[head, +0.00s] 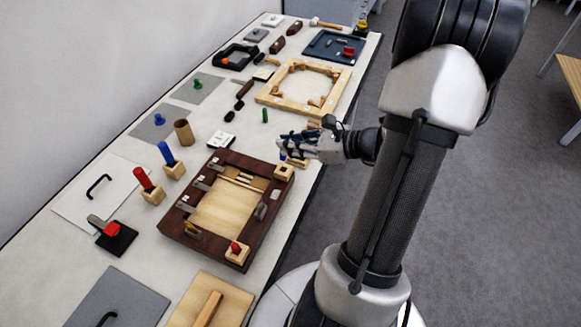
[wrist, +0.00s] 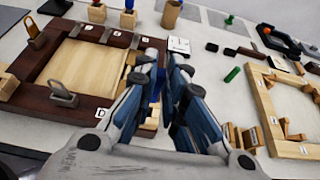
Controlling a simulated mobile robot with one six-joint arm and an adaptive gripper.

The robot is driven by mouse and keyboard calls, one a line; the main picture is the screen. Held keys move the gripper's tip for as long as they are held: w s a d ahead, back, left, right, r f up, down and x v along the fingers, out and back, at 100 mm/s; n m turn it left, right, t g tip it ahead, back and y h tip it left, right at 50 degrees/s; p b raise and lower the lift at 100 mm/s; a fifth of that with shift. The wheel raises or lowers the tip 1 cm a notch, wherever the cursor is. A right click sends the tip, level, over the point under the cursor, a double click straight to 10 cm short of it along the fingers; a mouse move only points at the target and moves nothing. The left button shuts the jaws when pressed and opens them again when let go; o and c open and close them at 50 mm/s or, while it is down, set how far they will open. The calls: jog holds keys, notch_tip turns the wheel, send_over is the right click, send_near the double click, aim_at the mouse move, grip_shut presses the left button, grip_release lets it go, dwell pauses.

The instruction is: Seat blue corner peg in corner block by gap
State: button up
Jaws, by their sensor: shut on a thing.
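A pale corner block (head: 284,172) sits on that corner of the frame, just below and left of my fingers. In the wrist view, pale wood (wrist: 148,122) shows below the peg. I cannot tell whether the peg is in the block's hole.
Another corner block (head: 237,252) with a red peg sits at the frame's front corner. Upright red (head: 143,180) and blue (head: 166,153) cylinders stand in blocks to the left. A pale open frame (head: 275,101) lies beyond my gripper. A green peg (head: 265,115) is on the table.

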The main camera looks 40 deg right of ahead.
jog(key=shift+f+b, duration=1)
jog(key=shift+f, duration=2.25)
jog(key=shift+f, duration=0.2)
jog(key=o, duration=0.7)
